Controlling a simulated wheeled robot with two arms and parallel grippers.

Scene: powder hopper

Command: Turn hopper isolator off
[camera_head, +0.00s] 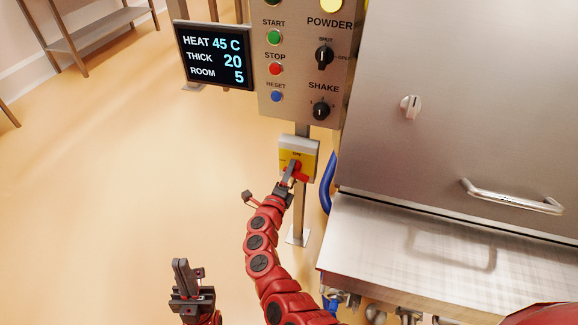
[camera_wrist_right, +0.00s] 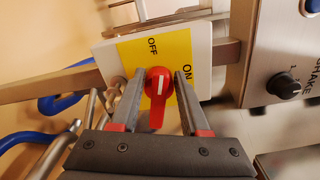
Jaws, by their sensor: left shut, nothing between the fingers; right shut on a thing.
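The hopper isolator (camera_head: 309,150) is a yellow and white box with a red rotary handle, on a post below the control panel. In the right wrist view the red handle (camera_wrist_right: 158,92) lies between the fingers of my right gripper (camera_wrist_right: 158,88), which is shut on it. OFF is printed above the handle and ON to its right; the handle's white mark runs roughly up and down the picture. My right gripper also shows in the head view (camera_head: 288,177), partly covering the handle. My left gripper (camera_head: 181,268) is shut and empty, low over the floor at left.
The control panel (camera_head: 302,60) with buttons and black SHAKE knob (camera_head: 321,110) is above the isolator. A display (camera_head: 214,56) reads HEAT 45 C, THICK 20, ROOM 5. The steel hopper cabinet (camera_head: 450,120) and a blue hose (camera_head: 327,185) are close on the right.

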